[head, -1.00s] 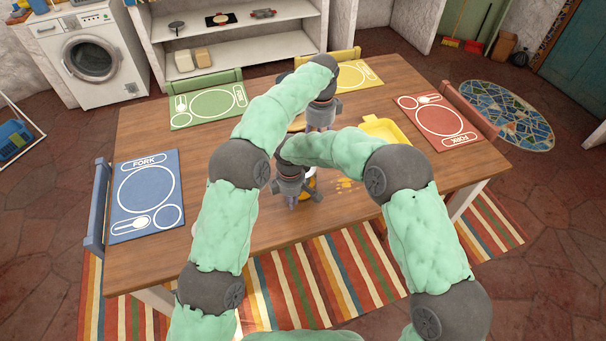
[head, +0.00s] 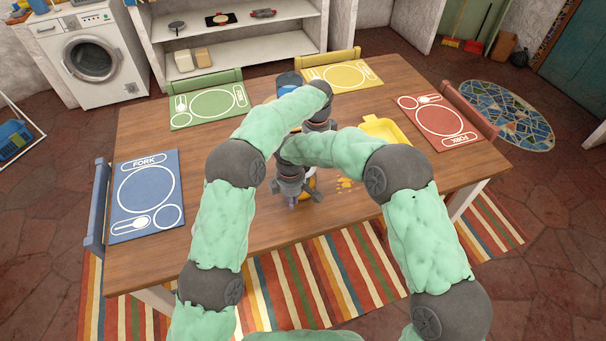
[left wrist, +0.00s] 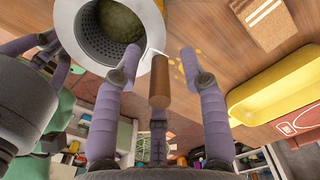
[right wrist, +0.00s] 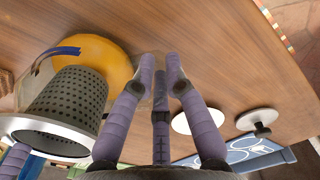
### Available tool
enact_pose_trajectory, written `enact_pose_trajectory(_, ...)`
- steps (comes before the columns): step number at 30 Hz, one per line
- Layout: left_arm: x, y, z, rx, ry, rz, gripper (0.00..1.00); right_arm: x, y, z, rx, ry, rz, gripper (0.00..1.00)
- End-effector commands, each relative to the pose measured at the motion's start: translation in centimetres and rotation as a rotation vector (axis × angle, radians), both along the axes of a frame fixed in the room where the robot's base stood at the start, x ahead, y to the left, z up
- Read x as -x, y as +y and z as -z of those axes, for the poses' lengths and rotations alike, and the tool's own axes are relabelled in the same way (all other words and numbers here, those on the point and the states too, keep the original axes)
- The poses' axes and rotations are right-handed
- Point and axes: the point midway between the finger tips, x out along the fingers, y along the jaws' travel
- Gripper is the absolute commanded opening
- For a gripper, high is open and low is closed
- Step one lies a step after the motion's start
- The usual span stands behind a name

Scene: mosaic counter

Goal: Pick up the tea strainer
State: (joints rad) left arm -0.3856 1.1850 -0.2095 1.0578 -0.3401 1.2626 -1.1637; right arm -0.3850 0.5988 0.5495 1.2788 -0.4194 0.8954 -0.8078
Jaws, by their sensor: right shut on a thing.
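The tea strainer (left wrist: 105,30) has a perforated grey basket, a broad pale rim, green matter inside and a brown wooden handle (left wrist: 159,88) on a bent wire. Its basket also shows at the left of the right wrist view (right wrist: 78,95), seemingly inside a clear glass vessel (right wrist: 35,88) above something yellow. My left gripper (left wrist: 160,60) is open, with its fingers spread on both sides of the handle. My right gripper (right wrist: 162,70) is closed beside the vessel, on a clear part that is hard to make out. In the head view my right gripper (head: 292,188) hides most of this.
A yellow tray (head: 392,128) lies right of my grippers, and a blue container (head: 289,79) stands behind them. Blue (head: 147,195), green (head: 209,106), yellow (head: 342,76) and red (head: 437,119) placemats lie along the table edges.

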Motion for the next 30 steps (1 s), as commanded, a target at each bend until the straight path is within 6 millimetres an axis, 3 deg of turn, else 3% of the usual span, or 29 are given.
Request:
enact_pose_trajectory(1, 0.0, 0.0, 0.0, 0.0, 0.0, 0.0, 0.24, -0.1, 0.0, -0.1, -0.001, -0.002, 0.0, 0.0)
enact_pose_trajectory(3, 0.0, 0.0, 0.0, 0.0, 0.0, 0.0, 0.04, -0.1, 0.0, -0.1, -0.001, -0.002, 0.0, 0.0)
enact_pose_trajectory(4, 0.0, 0.0, 0.0, 0.0, 0.0, 0.0, 0.0, -0.1, 0.0, -0.1, -0.001, -0.002, 0.0, 0.0)
enact_pose_trajectory(17, -0.1, 0.0, -0.6, 0.001, -0.002, 0.0, 0.0, -0.1, 0.0, -0.1, -0.001, -0.002, 0.0, 0.0)
enact_pose_trajectory(30, 0.0, -0.1, -7.9, 0.001, -0.003, 0.0, 0.0, -0.1, 0.0, -0.1, -0.001, -0.002, 0.0, 0.0)
